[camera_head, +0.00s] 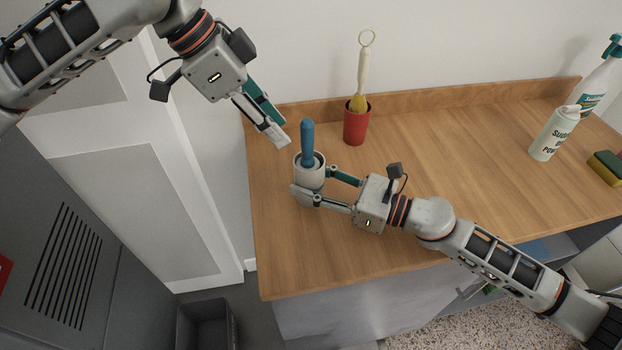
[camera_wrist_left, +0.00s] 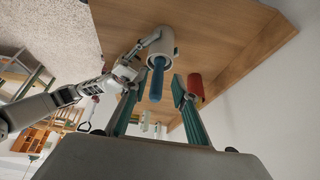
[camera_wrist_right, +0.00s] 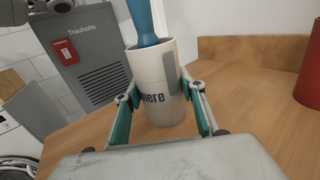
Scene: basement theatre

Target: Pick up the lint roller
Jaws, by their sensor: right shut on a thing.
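My left gripper (camera_head: 284,133) is open and empty, above and left of the handle. In the left wrist view the handle (camera_wrist_left: 157,80) appears between its spread fingers, apart from them.
A red cup (camera_head: 355,127) with a pale-handled brush stands behind the roller on the wooden counter (camera_head: 430,130). A powder bottle (camera_head: 553,134), spray bottle (camera_head: 597,82) and sponge (camera_head: 606,167) are at the right. A grey cabinet (camera_head: 60,250) stands left. The counter's middle is clear.

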